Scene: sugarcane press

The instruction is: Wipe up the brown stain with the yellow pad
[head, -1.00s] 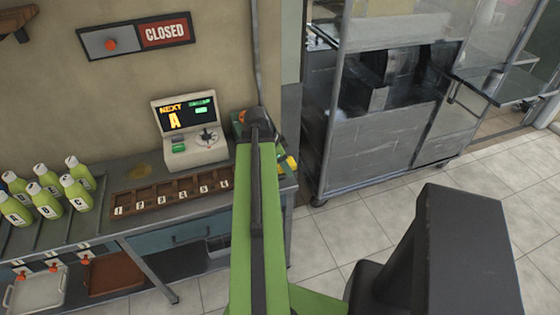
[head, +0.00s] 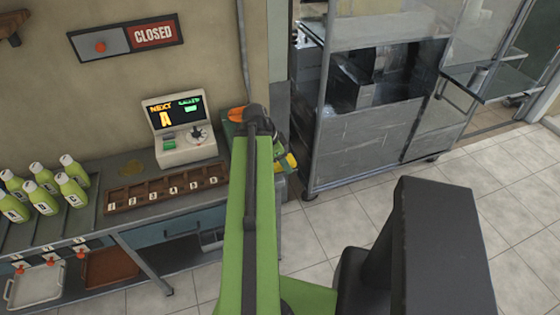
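The brown stain (head: 131,168) is a dull yellowish-brown patch on the grey counter (head: 95,200), left of the screen console and behind the wooden tray. A yellow piece (head: 287,162), which looks like the yellow pad, shows just right of my arm at the counter's right end. My arm hides most of it. My gripper (head: 258,125) is at the far end of my green arm, over the right end of the counter, well right of the stain. Its fingers are mostly hidden, so I cannot tell whether it holds the yellow piece.
The console (head: 181,130) stands between the stain and my gripper. The wooden numbered tray (head: 165,190) lies along the front. Several green bottles (head: 42,186) stand at left. A metal press cabinet (head: 365,140) stands right, with open tiled floor (head: 510,215) before it.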

